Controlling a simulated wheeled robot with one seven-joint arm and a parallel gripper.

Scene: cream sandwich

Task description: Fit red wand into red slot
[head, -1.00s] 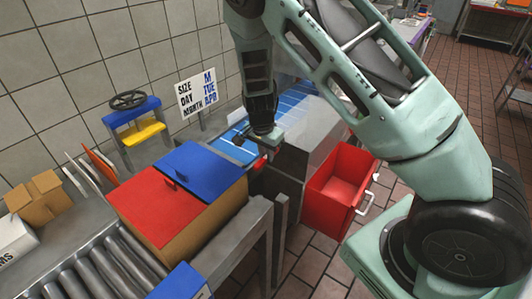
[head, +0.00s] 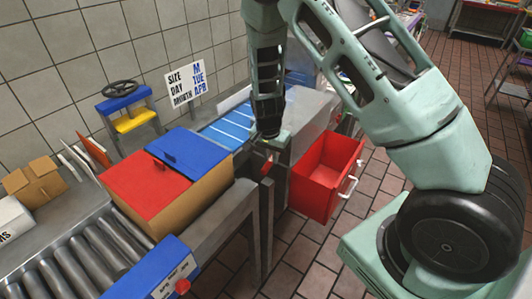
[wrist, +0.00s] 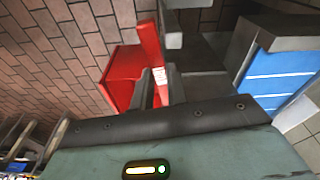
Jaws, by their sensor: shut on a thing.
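My gripper (head: 268,150) is shut on a red wand, a narrow red bar that rises from between the fingers in the wrist view (wrist: 150,48). In the head view only a small red bit of it shows under the gripper. The gripper hangs right of a cardboard box whose top has a red panel (head: 140,187) and a blue panel (head: 195,150). I cannot make out a red slot clearly; the wand is apart from the box top.
An open red bin (head: 322,172) with a white handle stands right of the gripper, on the brick-tiled floor. A blue belt (head: 228,128) lies behind the box. A roller conveyor (head: 80,255) and a blue button box (head: 165,268) are in front. A steel post stands close under the gripper.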

